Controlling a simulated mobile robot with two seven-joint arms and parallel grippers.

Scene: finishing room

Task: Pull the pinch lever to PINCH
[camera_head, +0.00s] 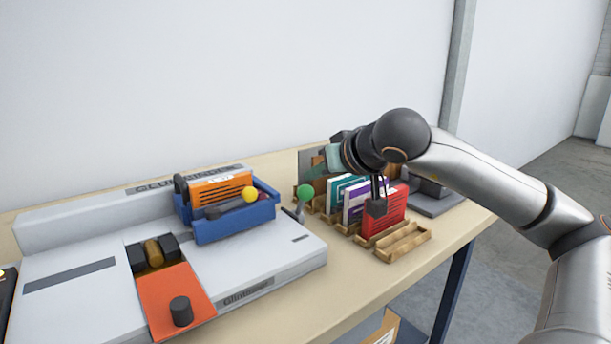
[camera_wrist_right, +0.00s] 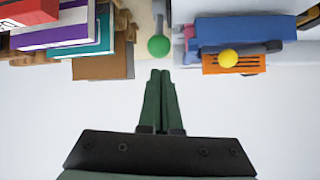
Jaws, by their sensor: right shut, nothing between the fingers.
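A lever with a green ball knob (camera_head: 305,191) stands at the right end of the grey binding machine (camera_head: 290,255). Another yellow knob (camera_head: 250,194) sits at the blue clamp (camera_head: 235,225). No readable label tells me which one is the pinch lever. My right gripper (camera_head: 312,172) reaches in from the right, its fingers pointing left near the green knob. In the wrist view, the gripper (camera_wrist_right: 160,74) is shut and empty, and the green knob (camera_wrist_right: 159,46) is just beyond the fingertips with a small gap. My left gripper is not in view.
An orange block (camera_head: 220,187) sits in the blue clamp. A wooden rack (camera_head: 404,243) with red, purple and teal books (camera_head: 384,228) stands right of the machine, below my right arm. An orange plate (camera_head: 170,290) with a black knob is at the front.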

